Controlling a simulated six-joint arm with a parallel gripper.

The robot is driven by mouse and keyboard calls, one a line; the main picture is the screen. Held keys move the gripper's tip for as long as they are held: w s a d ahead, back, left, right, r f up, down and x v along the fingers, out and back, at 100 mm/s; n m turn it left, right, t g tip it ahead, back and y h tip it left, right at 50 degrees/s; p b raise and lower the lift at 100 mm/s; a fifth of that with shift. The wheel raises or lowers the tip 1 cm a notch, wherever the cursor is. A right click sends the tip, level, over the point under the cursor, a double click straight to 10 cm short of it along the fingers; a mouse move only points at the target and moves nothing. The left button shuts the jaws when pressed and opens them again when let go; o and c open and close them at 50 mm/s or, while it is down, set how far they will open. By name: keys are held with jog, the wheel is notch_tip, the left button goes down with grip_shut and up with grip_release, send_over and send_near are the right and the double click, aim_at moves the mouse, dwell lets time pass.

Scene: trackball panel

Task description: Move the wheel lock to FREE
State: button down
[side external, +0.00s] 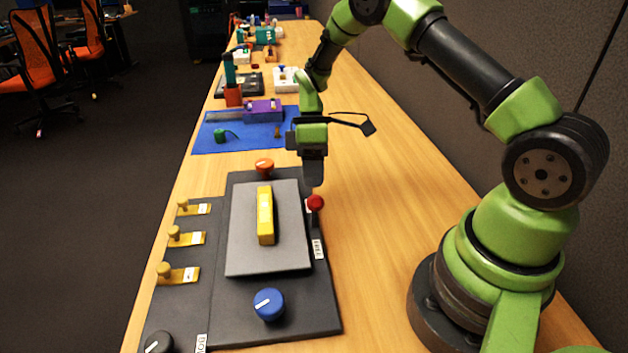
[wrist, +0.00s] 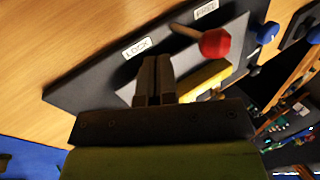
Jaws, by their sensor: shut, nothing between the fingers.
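The wheel lock appears to be a lever with a red ball knob (side external: 316,202) at the right edge of the dark panel (side external: 285,325). In the wrist view the red knob (wrist: 215,42) sits on a thin stem, between the LOCK label (wrist: 137,47) and the FREE label (wrist: 205,9). The FREE label (side external: 318,249) also shows in the side view, nearer the camera than the knob. My gripper (side external: 314,184) is shut and empty, pointing down just beyond the knob. In the wrist view its fingertips (wrist: 156,62) lie near LOCK, apart from the knob.
The panel also carries a yellow bar (side external: 265,215) on a grey plate, an orange knob (side external: 264,166) and a blue knob (side external: 269,304). Several yellow switches (side external: 178,273) line the left. A blue mat (side external: 215,143) with objects lies beyond. Bare table lies right of the panel.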

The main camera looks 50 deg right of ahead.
jog(key=shift+s+a+r, duration=0.15)
jog(key=shift+s+a, duration=0.35)
jog(key=shift+a, duration=0.1)
jog(key=shift+s+a+r, duration=0.15)
jog(key=shift+s+a, duration=0.3)
jog(key=shift+a, duration=0.15)
jog(key=shift+s+a+r, duration=0.2)
jog(key=shift+s+a, duration=0.85)
jog(key=w+d, duration=0.1)
jog(key=w+d+r, duration=0.1)
jog(key=d, duration=0.1)
jog(key=shift+w+d, duration=0.2)
jog(key=shift+w, duration=0.15)
jog(key=s+a+r+m+t+h, duration=0.1)
jog(key=s+a+r+m+t, duration=0.15)
jog(key=r, duration=0.75)
jog(key=s+a+r+m+t+h, duration=0.1)
jog(key=s+r+m+t, duration=0.15)
jog(key=r, duration=0.75)
jog(key=s+a+r+m+t, duration=0.2)
jog(key=s+m+t, duration=0.3)
jog(key=s, duration=0.6)
jog(key=shift+a+r+m+t, duration=0.2)
jog(key=shift+a+m+t, duration=0.1)
jog(key=shift+m, duration=0.4)
